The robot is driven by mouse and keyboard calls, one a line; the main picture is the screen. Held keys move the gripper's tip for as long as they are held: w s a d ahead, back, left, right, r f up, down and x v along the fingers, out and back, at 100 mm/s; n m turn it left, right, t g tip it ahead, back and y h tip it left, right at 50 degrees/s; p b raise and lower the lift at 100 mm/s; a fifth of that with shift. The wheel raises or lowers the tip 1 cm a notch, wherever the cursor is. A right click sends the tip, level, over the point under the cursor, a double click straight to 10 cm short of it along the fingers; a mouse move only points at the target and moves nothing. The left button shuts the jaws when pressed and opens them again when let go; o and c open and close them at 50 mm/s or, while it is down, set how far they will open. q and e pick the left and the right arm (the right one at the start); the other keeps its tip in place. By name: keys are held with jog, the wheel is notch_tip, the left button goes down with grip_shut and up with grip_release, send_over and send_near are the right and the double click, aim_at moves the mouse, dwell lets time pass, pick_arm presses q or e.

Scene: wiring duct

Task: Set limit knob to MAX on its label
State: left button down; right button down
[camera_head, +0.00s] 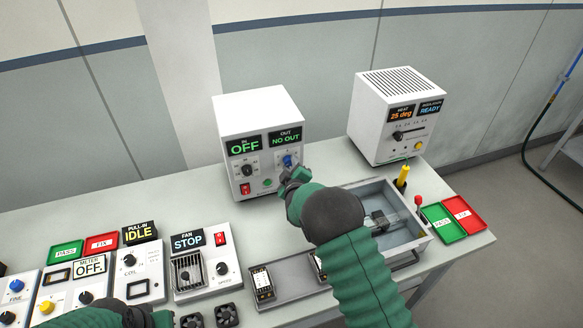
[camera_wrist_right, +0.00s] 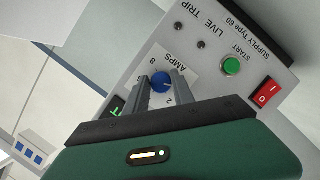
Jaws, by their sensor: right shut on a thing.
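A white supply box (camera_head: 258,140) stands at the back middle of the bench. A blue knob (camera_head: 287,160) sits on the right of its front, under the "NO OUT" display; it also shows in the wrist view (camera_wrist_right: 161,82) beside an "AMPS" label with small numbers. I can read no MAX mark or limit label there. My right gripper (camera_head: 296,176) is at this knob. In the wrist view its two fingers (camera_wrist_right: 161,88) stand on either side of the blue knob, shut on it. My left gripper (camera_head: 135,316) is partly in view at the bottom edge, jaws unclear.
The box also has a dark knob (camera_head: 248,169), a red switch (camera_head: 245,188) and a green button (camera_head: 267,182). A heat unit (camera_head: 392,125) stands at right. A grey tray (camera_head: 408,240) lies under my right arm. Fan (camera_head: 205,262) and meter panels line the front left.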

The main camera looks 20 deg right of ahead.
jog(key=m+y+b, duration=0.2)
jog(key=m+b, duration=0.2)
jog(key=shift+w+g, duration=0.1)
jog(key=shift+g, duration=0.2)
jog(key=shift+d+r+m+y+b, duration=0.1)
jog(key=shift+r+m+y+b, duration=0.1)
jog(key=shift+m+y+b, duration=0.75)
jog(key=shift+r+m, duration=0.15)
jog(key=shift+m, duration=0.7)
jog(key=shift+d+r, duration=0.1)
jog(key=c, duration=1.4)
grip_release()
jog(key=o, duration=0.3)
jog(key=shift+f, duration=0.25)
